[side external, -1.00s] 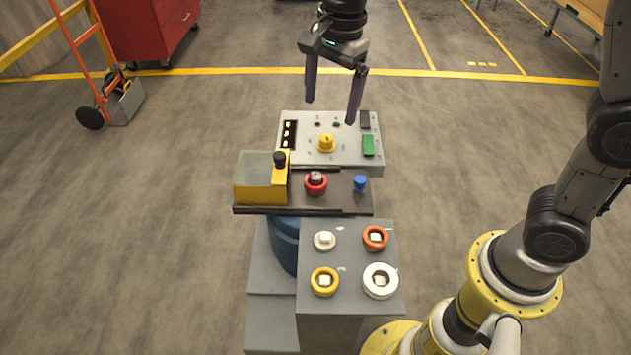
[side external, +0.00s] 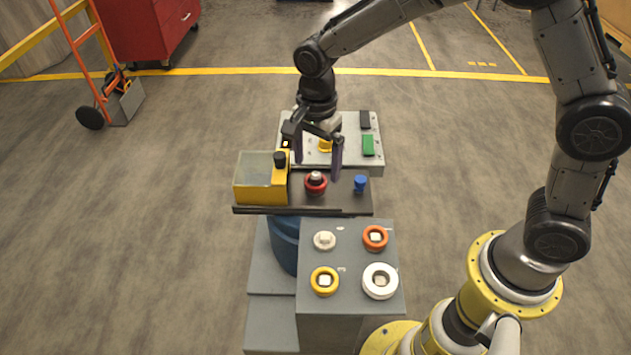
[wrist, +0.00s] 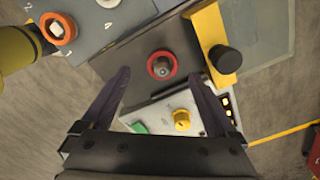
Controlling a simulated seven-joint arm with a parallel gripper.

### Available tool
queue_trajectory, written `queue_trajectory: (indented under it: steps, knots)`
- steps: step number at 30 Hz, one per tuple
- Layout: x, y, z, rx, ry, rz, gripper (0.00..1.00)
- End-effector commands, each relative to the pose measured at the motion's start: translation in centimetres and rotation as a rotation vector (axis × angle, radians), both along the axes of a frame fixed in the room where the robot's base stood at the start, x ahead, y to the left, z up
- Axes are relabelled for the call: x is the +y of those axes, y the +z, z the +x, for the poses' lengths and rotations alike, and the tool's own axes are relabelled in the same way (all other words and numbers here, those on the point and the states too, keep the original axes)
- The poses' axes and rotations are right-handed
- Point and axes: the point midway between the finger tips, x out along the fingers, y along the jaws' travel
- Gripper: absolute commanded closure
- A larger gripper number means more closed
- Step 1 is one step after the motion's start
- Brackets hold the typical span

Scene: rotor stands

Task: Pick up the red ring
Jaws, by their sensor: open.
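The red ring (side external: 316,184) sits around a grey post on the dark tray between the yellow box and the blue knob. In the wrist view the red ring (wrist: 162,65) lies just beyond the fingertips, roughly centred between them, with the post top showing in its middle. My gripper (side external: 318,172) is open and empty, pointing down, with its fingers at the ring's far side in the side view. In the wrist view my gripper (wrist: 158,88) shows both dark fingers spread wide. I cannot tell its exact height above the ring.
A yellow box (side external: 262,188) with a black knob (side external: 280,160) stands left of the ring. A blue knob (side external: 360,183) stands right. Behind is a grey control panel (side external: 365,160). In front, a grey stand (side external: 349,262) holds orange, yellow and white rings.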

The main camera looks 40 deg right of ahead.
Motion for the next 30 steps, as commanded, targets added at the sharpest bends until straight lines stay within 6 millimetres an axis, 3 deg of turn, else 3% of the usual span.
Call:
queue_trajectory:
  steps: [9,18,30]
  knots:
    - [-0.3,-4.1,0.4,0.004,0.000,-0.001,0.06]
    - [-0.2,-4.4,0.5,0.001,0.000,0.000,0.08]
    - [-0.2,-4.3,0.5,0.001,0.000,0.000,0.80]
